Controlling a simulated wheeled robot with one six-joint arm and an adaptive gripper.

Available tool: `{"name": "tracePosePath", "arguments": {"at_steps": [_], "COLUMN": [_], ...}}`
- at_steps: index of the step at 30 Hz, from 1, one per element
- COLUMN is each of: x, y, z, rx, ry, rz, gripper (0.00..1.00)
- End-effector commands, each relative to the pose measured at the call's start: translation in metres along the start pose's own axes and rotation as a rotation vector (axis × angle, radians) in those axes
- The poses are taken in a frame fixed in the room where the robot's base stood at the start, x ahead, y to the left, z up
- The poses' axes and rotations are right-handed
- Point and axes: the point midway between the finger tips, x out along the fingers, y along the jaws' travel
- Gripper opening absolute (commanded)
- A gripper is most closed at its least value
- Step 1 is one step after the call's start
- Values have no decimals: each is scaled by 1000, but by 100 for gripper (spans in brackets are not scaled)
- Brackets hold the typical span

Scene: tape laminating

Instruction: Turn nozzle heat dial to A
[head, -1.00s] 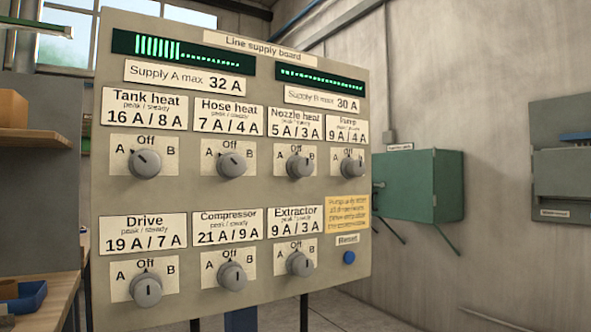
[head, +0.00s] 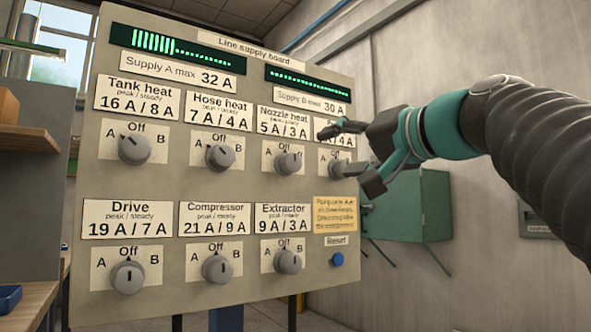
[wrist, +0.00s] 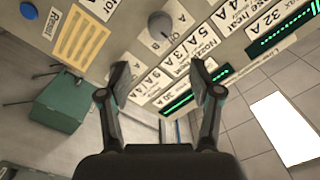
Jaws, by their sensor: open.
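The nozzle heat dial (head: 288,163) is a round grey knob below the "Nozzle heat 5 A / 3 A" label (head: 284,122), with A, Off and B around it. Its pointer is too small to read surely. In the wrist view a grey dial (wrist: 160,25), apparently this one, is beyond the fingertips. My gripper (head: 336,152) is open and empty, right of the nozzle heat dial, in front of the pump dial and label, which it partly covers. The open fingers also show in the wrist view (wrist: 161,75), with nothing between them.
The line supply board (head: 70,310) carries several other dials, including tank heat (head: 134,149), hose heat (head: 219,157) and extractor (head: 287,261). A blue reset button (head: 337,259) is at lower right. A green wall box (head: 405,205) stands behind my arm.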

Motion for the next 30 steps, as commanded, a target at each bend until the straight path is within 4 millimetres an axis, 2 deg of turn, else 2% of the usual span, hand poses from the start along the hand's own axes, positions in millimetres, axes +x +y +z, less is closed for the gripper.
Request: {"name": "tracePosePath", "arguments": {"at_steps": [8, 21, 25, 30], "x": [31, 110, 125, 135], "y": [-2, -1, -1, -1], "z": [0, 0, 0, 0], "rx": [2, 1, 0, 0], "ry": [-5, -3, -2, 0], "rz": [-4, -1, 0, -1], "gripper": [64, 64, 64, 64]}}
